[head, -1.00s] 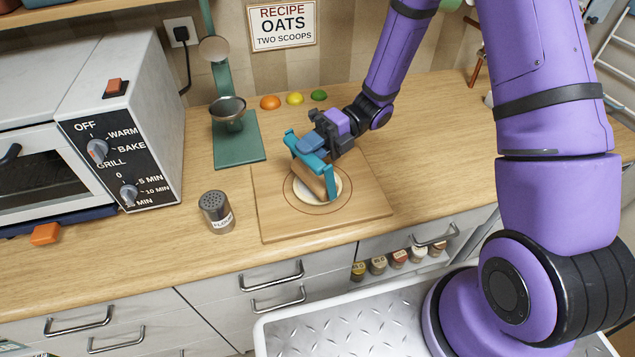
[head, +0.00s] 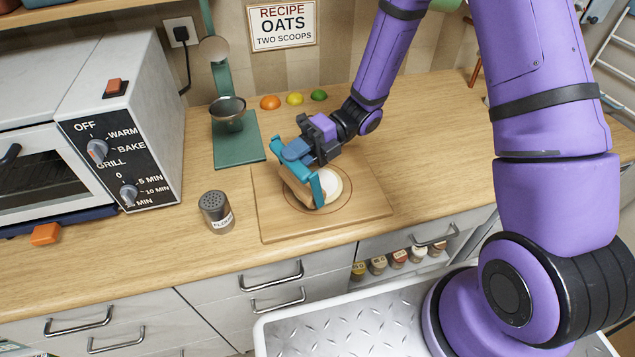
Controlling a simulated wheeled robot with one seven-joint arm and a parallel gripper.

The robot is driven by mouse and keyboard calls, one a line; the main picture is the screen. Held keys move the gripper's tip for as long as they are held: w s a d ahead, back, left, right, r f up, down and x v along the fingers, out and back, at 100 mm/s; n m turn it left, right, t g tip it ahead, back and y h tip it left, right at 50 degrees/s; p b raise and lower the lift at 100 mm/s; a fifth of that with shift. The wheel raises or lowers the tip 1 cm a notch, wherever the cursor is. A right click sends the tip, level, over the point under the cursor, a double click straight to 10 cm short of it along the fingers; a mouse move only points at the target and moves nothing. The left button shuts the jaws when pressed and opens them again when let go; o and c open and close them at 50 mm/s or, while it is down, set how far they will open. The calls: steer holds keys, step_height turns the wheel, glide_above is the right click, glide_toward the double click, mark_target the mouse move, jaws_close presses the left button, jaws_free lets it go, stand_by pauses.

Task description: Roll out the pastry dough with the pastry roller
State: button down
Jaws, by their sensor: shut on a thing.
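The pastry roller has a wooden cylinder (head: 295,187) in a teal frame (head: 319,190) with a blue handle. My gripper (head: 305,149) is shut on the roller's handle from above. The pastry dough (head: 330,184) is a pale round disc on the wooden board (head: 370,205), inside a thin ring marked on the board. The roller lies over the dough's left part and hides it. Whether the cylinder presses on the dough or hovers just above it, I cannot tell. The fingertips are partly hidden by the gripper body.
A flour shaker (head: 216,212) stands left of the board. A green scale (head: 237,140) with a metal bowl stands behind it. Orange, yellow and green fruits (head: 295,98) lie at the wall. The toaster oven (head: 120,120) is at left. The counter right of the board is clear.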

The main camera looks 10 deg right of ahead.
steer(key=shift+f+v, duration=0.85)
steer(key=shift+v, duration=4.05)
steer(key=shift+r+x, duration=0.2)
steer(key=shift+x, duration=1.25)
steer(key=shift+r+x, duration=0.25)
steer(key=shift+x, duration=1.25)
steer(key=shift+r+x, duration=0.2)
steer(key=shift+x, duration=2.25)
steer(key=f+v, duration=0.1)
steer(key=v, duration=0.9)
steer(key=shift+d+f, duration=0.45)
steer(key=shift+d, duration=0.05)
steer(key=shift+w, duration=0.15)
steer(key=shift+r, duration=0.1)
step_height(320, 180, up, 7)
